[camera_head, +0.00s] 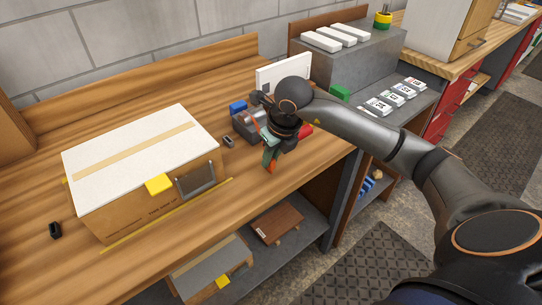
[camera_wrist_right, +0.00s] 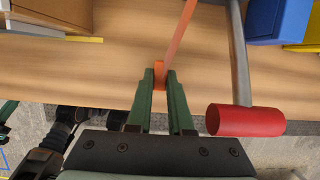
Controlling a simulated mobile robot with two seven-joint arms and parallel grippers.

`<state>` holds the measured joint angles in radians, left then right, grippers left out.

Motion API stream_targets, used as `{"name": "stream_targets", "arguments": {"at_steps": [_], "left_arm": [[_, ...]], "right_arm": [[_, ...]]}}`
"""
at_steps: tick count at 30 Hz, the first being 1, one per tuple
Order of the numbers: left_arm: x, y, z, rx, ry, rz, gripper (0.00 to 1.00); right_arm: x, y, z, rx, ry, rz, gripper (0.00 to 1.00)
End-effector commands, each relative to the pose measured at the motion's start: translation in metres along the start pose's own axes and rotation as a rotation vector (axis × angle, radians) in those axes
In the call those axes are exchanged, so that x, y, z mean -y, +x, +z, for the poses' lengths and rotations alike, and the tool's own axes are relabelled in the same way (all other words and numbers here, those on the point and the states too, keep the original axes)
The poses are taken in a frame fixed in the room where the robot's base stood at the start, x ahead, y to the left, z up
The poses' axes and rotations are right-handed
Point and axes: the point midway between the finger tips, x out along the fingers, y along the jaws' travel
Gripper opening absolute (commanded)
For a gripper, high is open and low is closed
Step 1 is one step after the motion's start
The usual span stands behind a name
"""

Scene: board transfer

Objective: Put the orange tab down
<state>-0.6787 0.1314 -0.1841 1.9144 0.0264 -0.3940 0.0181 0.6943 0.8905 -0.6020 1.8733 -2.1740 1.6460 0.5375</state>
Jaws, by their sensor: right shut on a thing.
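My right gripper (camera_head: 270,160) is over the front edge of the wooden workbench (camera_head: 130,262). Its green fingers (camera_wrist_right: 162,88) are shut on the orange tab (camera_wrist_right: 160,76). The tab is a thin strip that reaches away from the fingertips in the right wrist view, and its far end leaves the top of that picture. In the head view only a small orange part (camera_head: 271,168) shows at the fingertips. I cannot tell whether the tab touches the bench. My left gripper does not show in the head view.
A red-headed hammer (camera_wrist_right: 245,121) lies close to the right gripper. A blue bin (camera_wrist_right: 277,20) is beyond it. A large box with a white top (camera_head: 130,140) and yellow tab (camera_head: 158,184) stands left. A grey block (camera_head: 350,60) stands behind right. Bare wood lies between box and gripper.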

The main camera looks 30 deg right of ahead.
Motion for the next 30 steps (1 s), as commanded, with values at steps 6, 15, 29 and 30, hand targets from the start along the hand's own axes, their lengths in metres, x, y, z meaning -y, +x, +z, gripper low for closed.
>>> {"name": "stream_targets", "arguments": {"at_steps": [6,15,29,30], "left_arm": [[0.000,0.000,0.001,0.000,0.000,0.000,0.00],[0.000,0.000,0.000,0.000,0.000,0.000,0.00],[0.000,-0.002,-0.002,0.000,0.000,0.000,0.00],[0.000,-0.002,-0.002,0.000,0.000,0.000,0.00]], "right_arm": [[0.000,0.000,0.000,0.000,0.000,0.000,0.41],[0.000,0.000,0.000,0.000,0.000,0.000,0.49],[0.001,-0.073,0.002,0.006,-0.001,-0.002,0.49],[0.000,-0.081,0.002,0.005,0.000,-0.001,0.49]]}}
